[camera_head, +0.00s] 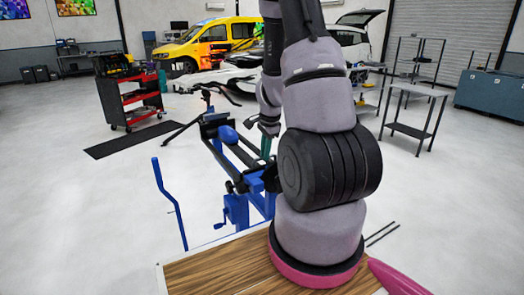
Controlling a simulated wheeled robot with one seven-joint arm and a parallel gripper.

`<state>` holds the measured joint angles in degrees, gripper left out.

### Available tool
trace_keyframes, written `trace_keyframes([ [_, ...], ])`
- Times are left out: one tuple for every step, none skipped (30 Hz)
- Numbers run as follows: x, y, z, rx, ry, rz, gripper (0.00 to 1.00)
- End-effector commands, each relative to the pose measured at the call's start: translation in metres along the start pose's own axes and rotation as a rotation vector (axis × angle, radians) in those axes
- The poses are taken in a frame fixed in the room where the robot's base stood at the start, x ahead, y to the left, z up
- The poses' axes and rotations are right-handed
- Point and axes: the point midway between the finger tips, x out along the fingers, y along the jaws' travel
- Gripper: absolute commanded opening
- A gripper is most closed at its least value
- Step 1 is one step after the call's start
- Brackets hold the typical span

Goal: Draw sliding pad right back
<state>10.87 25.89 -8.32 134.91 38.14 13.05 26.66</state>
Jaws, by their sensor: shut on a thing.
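A blue and black metal stand (222,150) with two long dark rails is left of my arm in the head view. A blue pad (228,134) sits at the far left end of its rails. My gripper (266,134) points down at the right side of the stand, small and partly hidden by my own arm. It is shut on the right sliding pad, which is mostly hidden behind my arm and gripper. The exact hold on it cannot be made out.
My arm blocks the view right of the stand. A blue upright bar (170,203) stands at the left. A red and black tool cart (128,95), a yellow van (210,42) and metal tables (412,115) are farther off. The floor around the stand is mostly clear.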

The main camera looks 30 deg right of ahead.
Motion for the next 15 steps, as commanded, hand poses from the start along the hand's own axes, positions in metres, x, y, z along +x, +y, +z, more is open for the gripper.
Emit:
trace_keyframes([
  [0.0002,0.0045,-0.0005,0.003,-0.001,0.006,0.0],
  [0.0002,0.0049,-0.0004,0.003,-0.001,0.006,0.0],
  [0.0003,0.0052,-0.0004,0.004,-0.001,0.007,0.0],
  [0.0003,0.0055,-0.0004,0.004,-0.002,0.008,0.0],
  [0.0004,0.0056,-0.0004,0.004,-0.002,0.008,0.0],
  [0.0004,0.0059,-0.0004,0.004,-0.002,0.009,0.0],
  [0.0005,0.0061,-0.0004,0.004,-0.002,0.009,0.0],
  [0.0005,0.0063,-0.0003,0.005,-0.002,0.009,0.0],
  [0.0006,0.0066,-0.0003,0.005,-0.002,0.01,0.0],
  [0.0006,0.0068,-0.0003,0.005,-0.002,0.01,0.22],
  [0.0006,0.0068,-0.0003,0.005,-0.002,0.01,0.34],
  [0.0006,0.0066,-0.0003,0.005,-0.002,0.01,0.45],
  [0.0006,0.0063,-0.0003,0.005,-0.002,0.01,0.45],
  [0.0006,0.0059,-0.0002,0.004,-0.002,0.009,0.45],
  [0.0005,0.0055,-0.0002,0.004,-0.002,0.008,0.45],
])
